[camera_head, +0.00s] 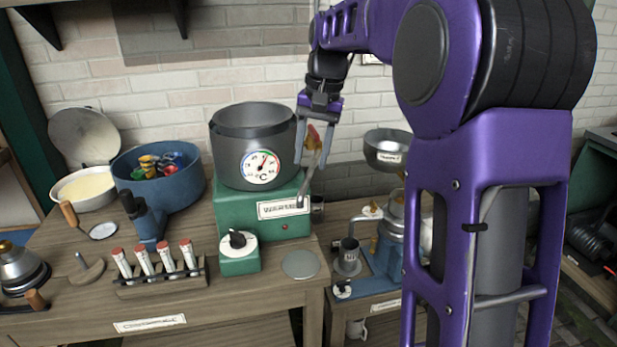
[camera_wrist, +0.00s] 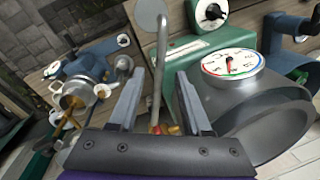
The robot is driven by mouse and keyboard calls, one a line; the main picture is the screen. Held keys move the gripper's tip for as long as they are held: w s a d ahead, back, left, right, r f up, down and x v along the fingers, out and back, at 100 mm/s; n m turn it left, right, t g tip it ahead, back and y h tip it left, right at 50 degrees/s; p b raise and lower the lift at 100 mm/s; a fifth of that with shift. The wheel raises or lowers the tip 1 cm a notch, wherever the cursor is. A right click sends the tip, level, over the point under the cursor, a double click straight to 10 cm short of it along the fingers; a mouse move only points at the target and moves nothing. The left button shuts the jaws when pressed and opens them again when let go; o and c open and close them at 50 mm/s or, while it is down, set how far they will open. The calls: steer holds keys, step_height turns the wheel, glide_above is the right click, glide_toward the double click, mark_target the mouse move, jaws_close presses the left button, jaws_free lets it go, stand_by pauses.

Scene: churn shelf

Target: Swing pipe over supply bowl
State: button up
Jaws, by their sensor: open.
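A bent grey metal pipe (camera_head: 306,188) with a red and yellow top end hangs at the right side of the dark pot (camera_head: 233,160), in front of the green heater base. In the wrist view the pipe (camera_wrist: 161,65) runs between my fingers, its red and yellow end near the palm. My gripper (camera_head: 312,162) points down, open, with a finger on each side of the pipe's upper end. Contact cannot be told. A metal bowl (camera_head: 388,157) with a label stands right of my gripper; the label is too small to read. The pipe is apart from it.
The green heater (camera_head: 240,212) carries a dial and knob. A grey disc (camera_head: 300,264) lies on the bench (camera_head: 200,305). A blue machine (camera_head: 385,255) stands lower right. A blue tub (camera_head: 160,195) and a rack of tubes (camera_head: 160,278) stand left. My arm hides part of the right side.

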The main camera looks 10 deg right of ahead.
mark_target(307, 178)
steer(key=shift+w+a+f+b, duration=0.1)
steer(key=shift+a+f+b, duration=0.05)
steer(key=shift+f, duration=0.9)
steer(key=shift+a+f+b, duration=0.15)
steer(key=shift+f, duration=0.85)
jaws_close()
